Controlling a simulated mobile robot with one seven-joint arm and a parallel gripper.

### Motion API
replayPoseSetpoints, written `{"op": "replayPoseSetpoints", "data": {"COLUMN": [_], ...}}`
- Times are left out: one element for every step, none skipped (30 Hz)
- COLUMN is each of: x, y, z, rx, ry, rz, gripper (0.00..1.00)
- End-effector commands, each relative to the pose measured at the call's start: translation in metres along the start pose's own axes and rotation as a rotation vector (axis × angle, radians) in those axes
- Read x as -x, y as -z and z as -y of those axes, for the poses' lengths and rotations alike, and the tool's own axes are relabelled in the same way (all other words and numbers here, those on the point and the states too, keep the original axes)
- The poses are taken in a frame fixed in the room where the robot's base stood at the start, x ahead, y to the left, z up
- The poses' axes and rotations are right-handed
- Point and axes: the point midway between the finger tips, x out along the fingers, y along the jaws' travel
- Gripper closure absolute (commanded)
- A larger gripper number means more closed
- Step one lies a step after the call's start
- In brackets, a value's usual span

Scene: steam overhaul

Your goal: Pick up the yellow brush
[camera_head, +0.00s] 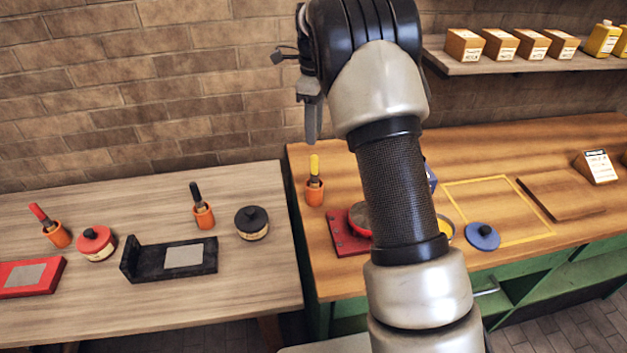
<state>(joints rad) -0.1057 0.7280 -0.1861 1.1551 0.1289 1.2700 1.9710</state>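The yellow brush (314,166) stands upright in an orange cup (315,193) at the back left corner of the right-hand workbench. Its yellow handle end points up. My arm rises through the middle of the view. My gripper (312,118) hangs above and behind the cup in the picture, apart from the brush. It is seen from the side, and one finger hides the other, so its opening cannot be told. Nothing shows held in it.
A blue lid (482,236) lies further right. The left table (90,320) holds red and black brushes in cups. A shelf (510,68) carries boxes.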

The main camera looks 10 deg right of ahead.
Motion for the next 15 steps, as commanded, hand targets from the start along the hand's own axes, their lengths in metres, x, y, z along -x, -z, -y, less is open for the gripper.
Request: {"op": "replayPoseSetpoints", "data": {"x": [-0.011, -0.017, -0.026, -0.033, -0.040, -0.048, -0.054, -0.061, -0.070, -0.076, -0.081, -0.088, -0.093, -0.097, -0.101], "y": [0.001, 0.001, 0.001, 0.001, 0.001, 0.001, 0.001, 0.001, 0.002, 0.002, 0.001, 0.001, 0.001, 0.001, 0.001], "z": [-0.001, -0.001, -0.001, -0.001, -0.001, -0.001, -0.001, -0.001, -0.001, -0.001, -0.001, -0.001, -0.001, -0.001, -0.001], "rx": [-0.001, -0.001, -0.001, 0.000, 0.000, 0.000, 0.000, 0.000, 0.000, 0.000, 0.000, 0.001, 0.001, 0.001, 0.001], "ry": [-0.004, -0.004, -0.004, -0.005, -0.005, -0.005, -0.004, -0.005, -0.005, -0.005, -0.003, -0.003, -0.003, -0.003, -0.003], "rz": [-0.002, -0.002, -0.002, -0.002, -0.002, -0.002, -0.001, -0.002, -0.002, -0.002, -0.001, -0.001, -0.001, 0.000, 0.000], "gripper": [0.61, 0.61, 0.61, 0.61, 0.61, 0.61, 0.61, 0.61, 0.61, 0.61, 0.61, 0.61, 0.61, 0.61, 0.61]}}
